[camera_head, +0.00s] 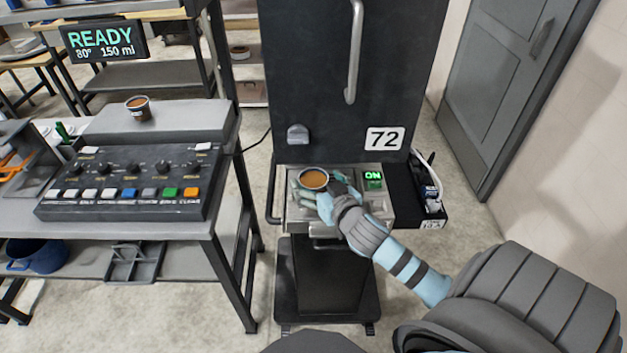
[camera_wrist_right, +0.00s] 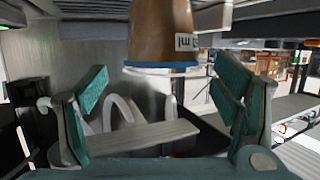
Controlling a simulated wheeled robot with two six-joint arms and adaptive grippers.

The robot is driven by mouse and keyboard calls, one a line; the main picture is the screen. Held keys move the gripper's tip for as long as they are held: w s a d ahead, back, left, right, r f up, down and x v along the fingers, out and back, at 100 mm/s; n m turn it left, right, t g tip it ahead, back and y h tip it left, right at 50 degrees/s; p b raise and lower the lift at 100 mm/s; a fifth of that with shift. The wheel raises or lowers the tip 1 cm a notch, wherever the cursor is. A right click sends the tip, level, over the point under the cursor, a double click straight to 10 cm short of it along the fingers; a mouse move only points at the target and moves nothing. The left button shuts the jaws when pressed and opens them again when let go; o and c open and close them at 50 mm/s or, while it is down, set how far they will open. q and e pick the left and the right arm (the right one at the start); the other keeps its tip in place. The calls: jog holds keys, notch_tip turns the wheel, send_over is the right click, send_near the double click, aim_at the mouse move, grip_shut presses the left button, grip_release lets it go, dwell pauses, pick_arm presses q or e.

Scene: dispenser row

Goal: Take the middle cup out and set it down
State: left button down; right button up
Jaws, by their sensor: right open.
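A brown cup (camera_head: 315,180) filled with brown drink stands at the dispenser marked 72. My right gripper (camera_head: 318,189) reaches in from the right, at the cup. In the right wrist view its teal-padded fingers (camera_wrist_right: 162,80) are spread, one on each side, with visible gaps to the cup. Another cup (camera_head: 139,108) with brown drink stands on the left bench. My left gripper is not in view.
The dispenser's dark back panel (camera_head: 345,80) rises behind the cup. A green ON display (camera_head: 373,180) sits just right of it. A button console (camera_head: 130,180) and READY sign (camera_head: 103,40) are on the left bench. A black side tray (camera_head: 418,203) holds small items.

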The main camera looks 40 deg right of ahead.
aim_at(308, 173)
jog(key=shift+x, duration=1.5)
jog(key=shift+a, duration=0.1)
jog(key=c, duration=1.5)
